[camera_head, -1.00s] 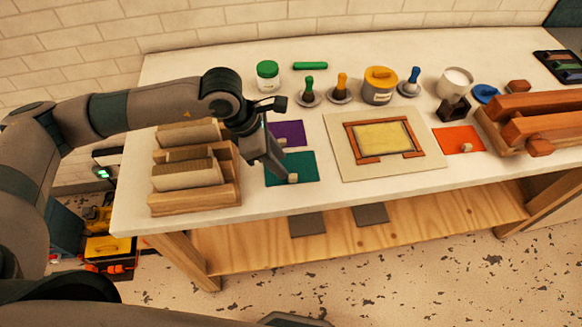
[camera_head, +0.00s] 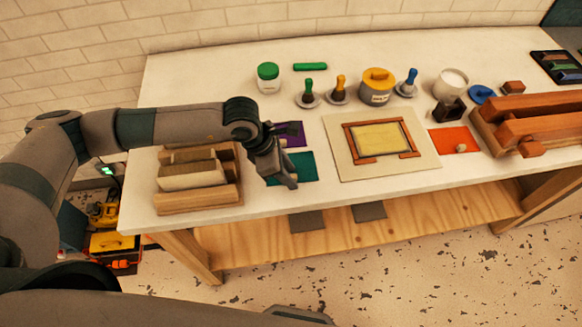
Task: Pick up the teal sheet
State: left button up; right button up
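The teal sheet (camera_head: 303,166) lies flat on the white table, left of the framed screen and in front of the purple sheet (camera_head: 294,134). My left gripper (camera_head: 288,181) reaches down over the teal sheet's left and front part, with its fingertips low near the front edge. The gripper hides part of the sheet and the small beige knob on it. Whether the fingers are apart or closed on the knob is too small to tell. The sheet looks flat on the table. My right gripper is not in view.
A wooden rack (camera_head: 198,195) stands close left of the gripper. A framed yellow screen (camera_head: 381,138) lies to the right, then an orange sheet (camera_head: 448,138) and wooden bars (camera_head: 535,128). Jars, including a green-lidded one (camera_head: 268,80), and stamps stand behind. The table's front edge is near.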

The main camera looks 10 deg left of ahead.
pick_arm(q)
grip_shut()
jog(key=shift+r, duration=0.2)
jog(key=shift+r+b, duration=0.5)
jog(key=shift+b, duration=0.15)
notch_tip(320, 180, up, 2)
jog(key=shift+r+b, duration=0.1)
jog(key=shift+b, duration=0.7)
jog(key=s+d+r+b, duration=0.4)
jog(key=d+r, duration=0.3)
jog(key=d, duration=0.4)
jog(key=shift+r+b, duration=0.25)
jog(key=shift+b, duration=0.35)
